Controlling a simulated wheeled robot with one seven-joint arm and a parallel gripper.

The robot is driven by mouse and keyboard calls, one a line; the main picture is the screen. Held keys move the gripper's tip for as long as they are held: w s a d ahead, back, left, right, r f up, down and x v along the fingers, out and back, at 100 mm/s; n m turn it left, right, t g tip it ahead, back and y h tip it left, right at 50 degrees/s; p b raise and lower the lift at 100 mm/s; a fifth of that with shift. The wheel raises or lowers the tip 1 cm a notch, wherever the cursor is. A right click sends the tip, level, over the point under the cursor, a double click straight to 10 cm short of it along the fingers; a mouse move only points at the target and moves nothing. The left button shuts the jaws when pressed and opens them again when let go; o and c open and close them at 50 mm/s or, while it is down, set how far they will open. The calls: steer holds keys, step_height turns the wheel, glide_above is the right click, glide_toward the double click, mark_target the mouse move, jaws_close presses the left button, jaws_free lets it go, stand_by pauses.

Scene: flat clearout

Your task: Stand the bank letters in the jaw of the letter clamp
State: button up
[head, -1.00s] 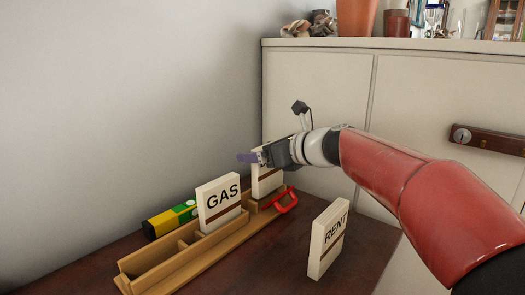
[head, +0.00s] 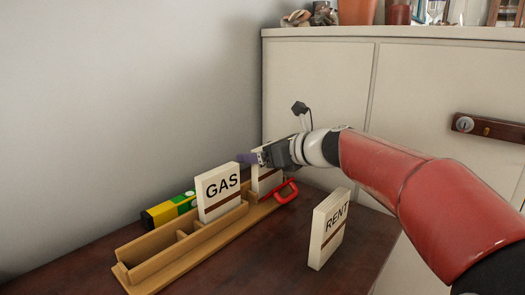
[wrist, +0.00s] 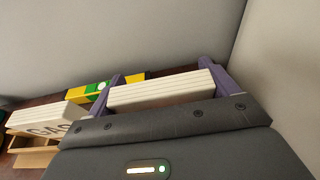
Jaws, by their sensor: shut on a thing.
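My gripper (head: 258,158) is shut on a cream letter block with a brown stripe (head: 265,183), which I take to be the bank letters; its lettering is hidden. The block stands about upright at the far end of the wooden letter clamp (head: 165,263), beside its red handle (head: 285,194). Its lower edge is hidden, so I cannot tell whether it touches the bottom of the jaw. In the wrist view the block's top edges (wrist: 160,91) lie between the two purple fingers.
A GAS block (head: 219,192) stands in the wooden holder, nearer than my gripper. A RENT block (head: 328,232) stands on the dark table (head: 255,270) to the right. A yellow-green object (head: 168,210) lies behind the holder. A wall and a cream cabinet (head: 320,90) close off the back.

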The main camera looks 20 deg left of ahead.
steer(key=shift+f, duration=0.2)
steer(key=o, duration=0.9)
steer(key=shift+c, duration=0.2)
steer(key=v, duration=0.7)
steer(key=shift+d, duration=0.4)
steer(key=shift+s+r, duration=0.1)
steer(key=shift+r, duration=0.1)
